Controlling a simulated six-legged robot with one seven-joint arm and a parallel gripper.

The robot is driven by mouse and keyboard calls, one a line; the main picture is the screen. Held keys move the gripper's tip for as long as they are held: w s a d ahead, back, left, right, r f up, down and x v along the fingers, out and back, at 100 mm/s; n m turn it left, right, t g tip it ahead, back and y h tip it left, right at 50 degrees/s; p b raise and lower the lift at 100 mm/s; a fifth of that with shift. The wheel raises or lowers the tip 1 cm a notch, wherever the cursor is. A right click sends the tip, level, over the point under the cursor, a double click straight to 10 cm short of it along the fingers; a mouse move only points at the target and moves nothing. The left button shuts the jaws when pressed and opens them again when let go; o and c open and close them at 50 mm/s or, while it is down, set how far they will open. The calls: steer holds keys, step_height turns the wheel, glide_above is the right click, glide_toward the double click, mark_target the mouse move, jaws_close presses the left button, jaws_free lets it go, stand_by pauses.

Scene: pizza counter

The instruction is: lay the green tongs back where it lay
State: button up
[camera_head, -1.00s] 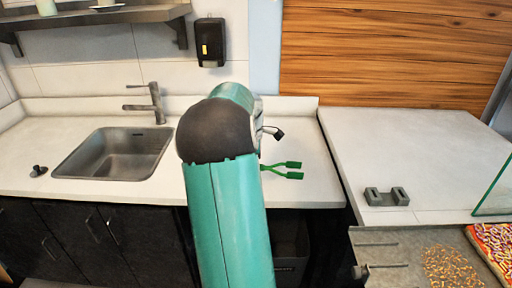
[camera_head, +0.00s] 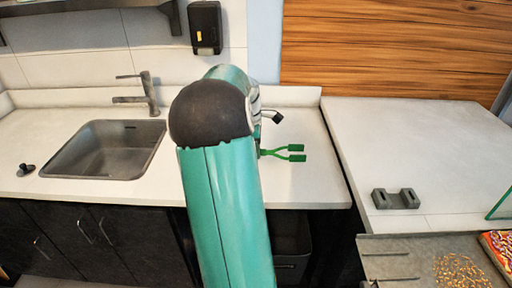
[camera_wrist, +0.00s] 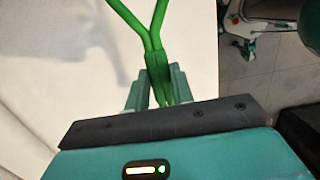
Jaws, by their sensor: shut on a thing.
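The green tongs (camera_head: 284,153) show in the head view over the white counter (camera_head: 312,185), to the right of my arm. Their two flat ends point right. In the wrist view the tongs (camera_wrist: 152,45) run up from between my fingers, and their two arms spread apart toward the top. My gripper (camera_wrist: 158,85) is shut on the joined end of the tongs. In the head view my arm hides most of the gripper. I cannot tell whether the tongs touch the counter.
A sink (camera_head: 105,150) with a faucet (camera_head: 143,92) is at the left, with a small dark object (camera_head: 25,170) beside it. A grey notched block (camera_head: 396,199) stands on the right counter (camera_head: 425,150). The counter around the tongs is clear. A tray with toppings (camera_head: 463,268) is at lower right.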

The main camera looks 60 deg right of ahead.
steer(key=shift+w, duration=0.15)
steer(key=shift+s+a+f, duration=0.1)
steer(key=shift+s+f, duration=0.1)
steer(key=shift+f, duration=0.2)
steer(key=shift+w+f, duration=0.1)
steer(key=shift+f, duration=2.5)
steer(key=o, duration=0.6)
steer(key=shift+f, duration=0.15)
steer(key=shift+a+f+m, duration=0.15)
steer(key=shift+f+m, duration=0.05)
steer(key=shift+f, duration=0.6)
steer(key=shift+a+f+m, duration=0.15)
steer(key=shift+f+m, duration=0.05)
steer(key=shift+f, duration=0.55)
steer(key=shift+f, duration=0.25)
